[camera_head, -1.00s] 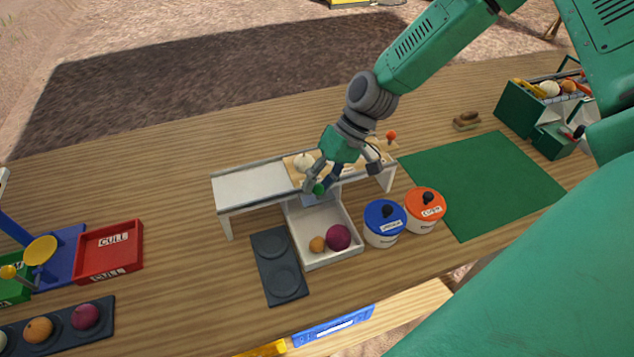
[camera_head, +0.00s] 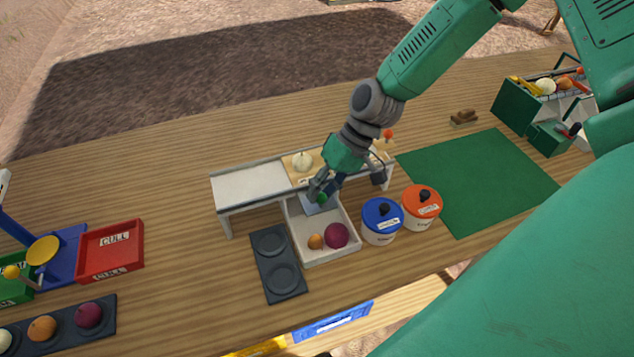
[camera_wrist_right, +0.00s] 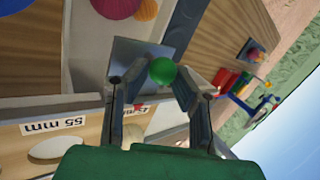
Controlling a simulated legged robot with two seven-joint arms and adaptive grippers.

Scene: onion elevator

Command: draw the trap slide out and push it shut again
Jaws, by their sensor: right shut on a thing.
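My right gripper (camera_head: 322,193) is at the front edge of the raised bench (camera_head: 250,187). It is shut on the green knob (camera_head: 322,198) of the trap slide (camera_head: 311,210). The slide is a grey metal plate that sticks out from under the bench top, over the back of a white bin (camera_head: 351,250). In the right wrist view the green knob (camera_wrist_right: 163,71) sits between the fingertips, with the metal plate (camera_wrist_right: 128,58) beside it. The rest of the plate is hidden under the bench. My left gripper is not in view.
The bin holds an orange onion (camera_head: 315,241) and a purple onion (camera_head: 336,235). A blue-lidded pot (camera_head: 381,222) and an orange-lidded pot (camera_head: 421,208) stand right of it. A dark tray (camera_head: 278,265) lies left.

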